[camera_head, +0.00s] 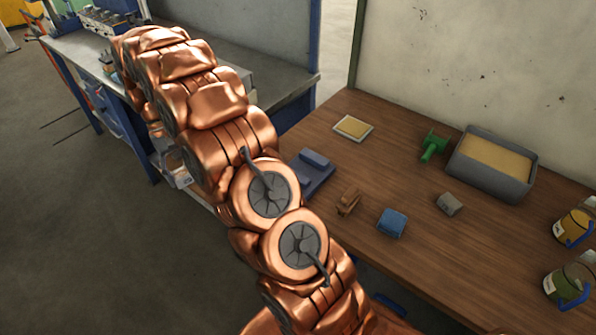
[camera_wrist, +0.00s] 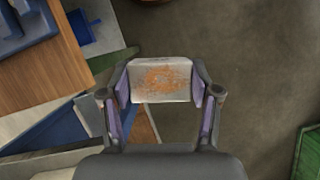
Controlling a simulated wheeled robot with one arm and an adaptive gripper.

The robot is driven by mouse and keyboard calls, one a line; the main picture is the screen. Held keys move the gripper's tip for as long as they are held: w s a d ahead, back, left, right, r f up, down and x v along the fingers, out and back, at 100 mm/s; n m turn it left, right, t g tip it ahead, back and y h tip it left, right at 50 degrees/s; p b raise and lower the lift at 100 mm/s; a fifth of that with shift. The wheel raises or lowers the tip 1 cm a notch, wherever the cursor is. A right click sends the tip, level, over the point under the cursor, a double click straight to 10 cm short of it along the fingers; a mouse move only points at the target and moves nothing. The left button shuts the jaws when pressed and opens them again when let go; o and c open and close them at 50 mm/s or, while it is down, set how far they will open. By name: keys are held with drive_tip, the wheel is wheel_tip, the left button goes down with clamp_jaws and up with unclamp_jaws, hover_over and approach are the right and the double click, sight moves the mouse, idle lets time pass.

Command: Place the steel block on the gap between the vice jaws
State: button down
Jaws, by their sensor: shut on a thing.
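The steel block (camera_wrist: 161,80) is a pale grey block with orange rust patches. My gripper (camera_wrist: 160,92) is shut on it, with one finger on each side, in the wrist view. In the head view, my gripper (camera_head: 178,168) is low beside the table's left side, partly hidden by my copper arm. The blue vice (camera_head: 314,170) stands on the wooden table to the right of my arm, which hides part of it. A blue-grey part of what looks like the vice shows at the top left of the wrist view (camera_wrist: 28,22). The jaw gap is not clear in either view.
The wooden table (camera_head: 455,262) holds a sand-filled grey bin (camera_head: 490,165), a green tool (camera_head: 433,146), a small tray (camera_head: 353,128), a blue block (camera_head: 392,222), a brown item (camera_head: 348,201), a grey piece (camera_head: 449,204) and two cans. A blue-framed workbench (camera_head: 75,62) stands behind my arm.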

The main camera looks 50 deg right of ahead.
drive_tip(key=s+d+m+t+y+b, duration=0.1)
drive_tip(key=s+d+m+b, duration=0.25)
drive_tip(key=d, duration=0.55)
drive_tip(key=s+d+m+t+y+b, duration=0.1)
drive_tip(key=s+d+m+y+b, duration=0.1)
drive_tip(key=d+m, duration=0.5)
drive_tip(key=m+t+b, duration=0.2)
drive_tip(key=m+b, duration=0.2)
drive_tip(key=m, duration=0.1)
hover_over(303, 173)
drive_tip(key=d, duration=0.1)
drive_tip(key=shift+n+y, duration=0.25)
drive_tip(key=shift+y, duration=0.15)
drive_tip(key=shift+f+p, duration=1.4)
drive_tip(key=shift+f, duration=3.1)
drive_tip(key=shift+f, duration=0.15)
drive_tip(key=shift+c, duration=1.2)
unclamp_jaws()
drive_tip(key=shift+d, duration=0.1)
drive_tip(key=b+v, duration=0.2)
drive_tip(key=v, duration=1)
